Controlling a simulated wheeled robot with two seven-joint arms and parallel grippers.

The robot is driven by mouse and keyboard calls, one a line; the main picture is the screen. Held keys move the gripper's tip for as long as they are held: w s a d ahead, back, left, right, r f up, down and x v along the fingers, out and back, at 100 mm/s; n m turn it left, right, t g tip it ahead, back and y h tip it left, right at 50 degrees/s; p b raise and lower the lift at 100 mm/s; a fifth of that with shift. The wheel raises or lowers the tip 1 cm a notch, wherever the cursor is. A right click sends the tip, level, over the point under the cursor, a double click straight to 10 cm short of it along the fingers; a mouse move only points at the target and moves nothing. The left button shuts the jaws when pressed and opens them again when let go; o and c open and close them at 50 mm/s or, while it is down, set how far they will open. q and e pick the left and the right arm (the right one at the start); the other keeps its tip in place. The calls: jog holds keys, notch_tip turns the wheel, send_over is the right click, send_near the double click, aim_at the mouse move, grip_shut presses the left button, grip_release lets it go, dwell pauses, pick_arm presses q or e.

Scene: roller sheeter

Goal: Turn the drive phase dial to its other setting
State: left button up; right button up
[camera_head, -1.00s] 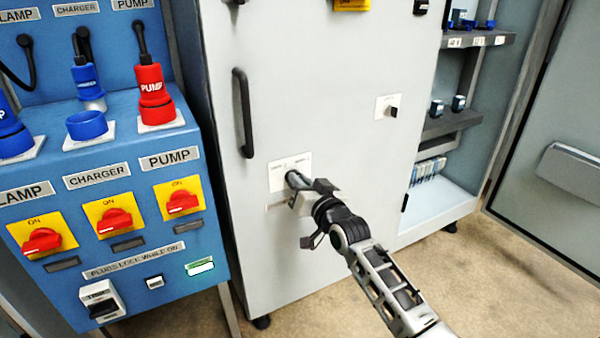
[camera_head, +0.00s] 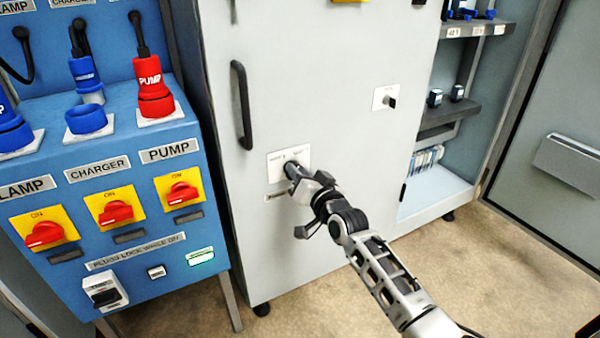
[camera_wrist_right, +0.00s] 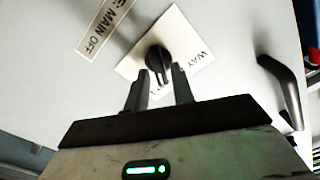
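The dial (camera_wrist_right: 158,60) is a black knob on a white plate low on the grey cabinet door; I take it for the drive phase dial, though its name is not legible. The plate (camera_head: 275,158) also shows in the head view, with the knob mostly hidden by my gripper. In the wrist view the knob's pointer end aims down, toward the gripper. My right gripper (camera_wrist_right: 159,78) is open, its fingertips apart on either side of the knob's lower end, with visible gaps. Whether they touch it elsewhere I cannot tell. My left gripper is not in view.
A second small black dial (camera_head: 391,102) sits higher on the door. A vertical black handle (camera_head: 242,105) is left of my arm. A blue panel (camera_head: 150,225) with red switches and plugs stands at left. An open cabinet with shelves (camera_head: 450,122) is at right.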

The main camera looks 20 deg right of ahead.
jog(key=shift+o, duration=0.3)
jog(key=shift+s, duration=0.1)
